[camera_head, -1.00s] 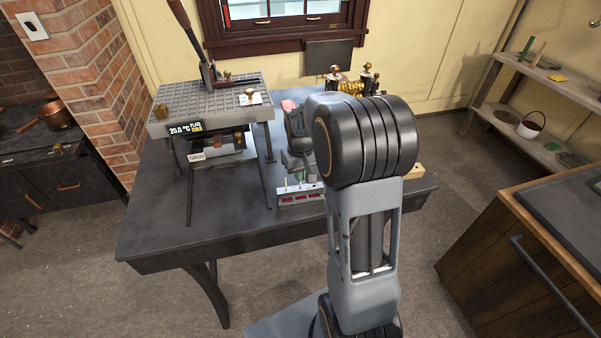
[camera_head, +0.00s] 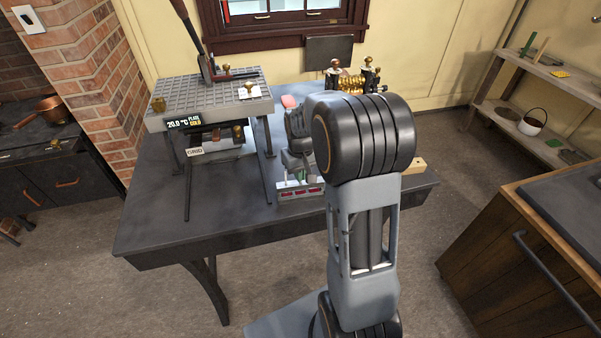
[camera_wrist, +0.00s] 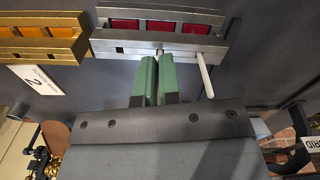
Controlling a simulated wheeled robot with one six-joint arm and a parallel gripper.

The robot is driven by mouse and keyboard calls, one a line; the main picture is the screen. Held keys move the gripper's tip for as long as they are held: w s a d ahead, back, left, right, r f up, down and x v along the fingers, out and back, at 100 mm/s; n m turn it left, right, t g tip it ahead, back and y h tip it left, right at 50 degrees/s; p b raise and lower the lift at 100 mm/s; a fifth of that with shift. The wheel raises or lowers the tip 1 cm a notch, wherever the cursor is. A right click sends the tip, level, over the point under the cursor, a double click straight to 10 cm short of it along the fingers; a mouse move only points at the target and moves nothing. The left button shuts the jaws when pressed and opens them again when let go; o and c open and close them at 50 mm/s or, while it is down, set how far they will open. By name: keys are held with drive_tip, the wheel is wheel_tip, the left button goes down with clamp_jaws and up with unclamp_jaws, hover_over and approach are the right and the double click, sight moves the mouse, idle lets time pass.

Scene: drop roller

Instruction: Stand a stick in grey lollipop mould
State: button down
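The grey mould (camera_wrist: 120,40) with red-filled cavities lies across the top of the wrist view. It also shows on the table in the head view (camera_head: 300,194). A white stick (camera_wrist: 204,75) stands up from the mould's right part. My gripper (camera_wrist: 158,62) has green fingertips close together at the mould's front edge, near its middle. A pale sliver shows between the tips, apparently a second stick, mostly hidden by the fingers. In the head view, the green fingertips (camera_head: 300,175) are just over the mould, with a white stick to their left.
A gold mould (camera_wrist: 40,45) sits left of the grey one in the wrist view, with a label bearing a 2 (camera_wrist: 36,80). A grey grid-topped stand with a lever (camera_head: 215,95) occupies the table's left. The table's front left (camera_head: 170,225) is clear.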

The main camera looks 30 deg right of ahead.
drive_tip(key=shift+f+b, duration=0.6)
drive_tip(key=shift+f, duration=0.3)
drive_tip(key=c, duration=0.9)
unclamp_jaws()
drive_tip(key=shift+r, duration=0.3)
drive_tip(key=shift+r+p, duration=0.8)
drive_tip(key=shift+p, duration=0.1)
drive_tip(key=shift+r, duration=0.1)
drive_tip(key=shift+r+p, duration=0.8)
drive_tip(key=shift+r, duration=0.1)
drive_tip(key=shift+r, duration=0.15)
drive_tip(key=shift+r+p, duration=0.8)
drive_tip(key=shift+r, duration=0.05)
